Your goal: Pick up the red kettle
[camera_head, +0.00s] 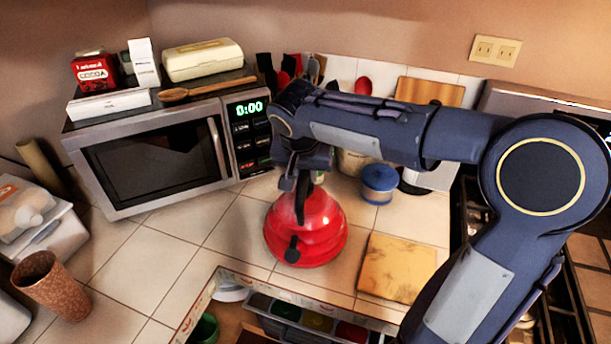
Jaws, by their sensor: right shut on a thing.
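The red kettle (322,232) stands on the tiled counter in front of the microwave's right side. Its round red body and a dark spout or knob at the front show. My right gripper (303,190) comes down from above at the kettle's top and is shut on it. The kettle's handle is mostly hidden behind the gripper. The kettle looks upright, and I cannot tell whether its base touches the counter. My left gripper is not in view.
A microwave (150,165) stands at the back left with boxes and a wooden spoon (205,90) on top. A blue-lidded jar (379,184) and a wooden board (397,267) are right of the kettle. An open drawer (255,312) is below. A brown cup (52,284) stands left.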

